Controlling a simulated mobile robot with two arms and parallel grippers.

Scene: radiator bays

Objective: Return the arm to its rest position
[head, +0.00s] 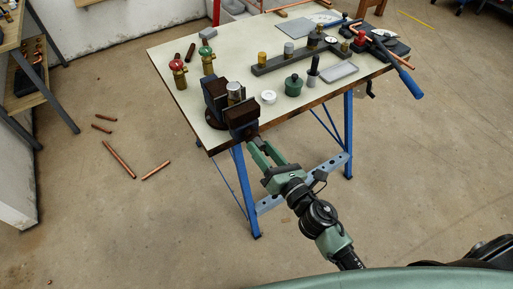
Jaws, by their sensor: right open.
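My right gripper (265,153) is at the front edge of the workbench, just below and in front of the dark vise (243,113). Its two green fingers are apart, and I see nothing held between them. My right arm reaches up to it from the lower right. A silver-topped fitting (234,92) stands at the vise jaws; whether they clamp it is unclear. My left gripper is out of view.
The workbench (221,61) has blue legs and carries red-knobbed (178,72) and green-knobbed (208,60) valves, a dark fitting rack (290,61), a green pot (293,86) and a blue-handled tool (410,84). Copper pipes (119,160) lie on the floor at left.

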